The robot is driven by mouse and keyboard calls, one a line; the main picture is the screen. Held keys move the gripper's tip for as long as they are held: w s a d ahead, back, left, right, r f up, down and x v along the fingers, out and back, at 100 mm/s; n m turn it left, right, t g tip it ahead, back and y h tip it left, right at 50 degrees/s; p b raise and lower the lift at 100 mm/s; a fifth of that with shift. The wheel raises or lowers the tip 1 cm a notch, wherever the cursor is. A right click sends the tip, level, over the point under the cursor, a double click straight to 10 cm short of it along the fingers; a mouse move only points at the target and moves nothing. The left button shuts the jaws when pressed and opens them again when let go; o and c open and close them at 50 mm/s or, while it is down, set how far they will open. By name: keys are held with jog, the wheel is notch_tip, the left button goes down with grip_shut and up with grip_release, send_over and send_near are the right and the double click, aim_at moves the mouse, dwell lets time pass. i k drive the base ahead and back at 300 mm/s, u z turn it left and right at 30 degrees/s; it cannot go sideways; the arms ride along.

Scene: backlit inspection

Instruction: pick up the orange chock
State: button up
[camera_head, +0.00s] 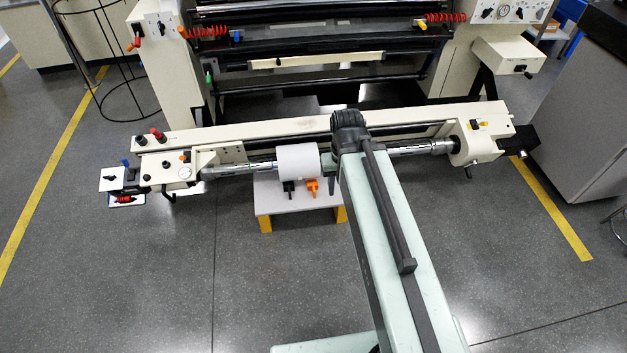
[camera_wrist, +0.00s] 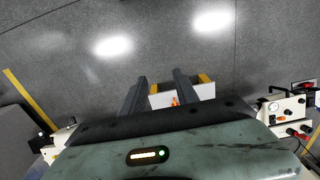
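The orange chock (camera_head: 312,187) sits on a low pale platform (camera_head: 275,206) with yellow supports, beside a black chock (camera_head: 289,188). A white roll (camera_head: 298,160) on a shaft is just behind and above them. My gripper (camera_head: 331,184) is just right of the orange chock in the head view, partly hidden by my arm. In the wrist view my gripper (camera_wrist: 159,80) has two dark fingers spread apart with nothing held between them. The orange chock (camera_wrist: 175,101) shows small between the fingers, beyond them and nearer the right one; its lower part is hidden.
A cream machine beam (camera_head: 270,132) with the roll shaft runs across behind the platform. A control box (camera_head: 165,172) with knobs and a gauge is at its left, and an end housing (camera_head: 476,148) at its right. The grey floor (camera_head: 150,270) in front is clear.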

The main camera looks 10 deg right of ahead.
aim_at(312, 185)
jog(key=i, duration=0.25)
jog(key=k, duration=0.55)
jog(key=u, duration=0.6)
jog(key=i, duration=1.15)
jog(key=u, duration=0.75)
jog(key=i, duration=0.85)
jog(key=z, duration=0.25)
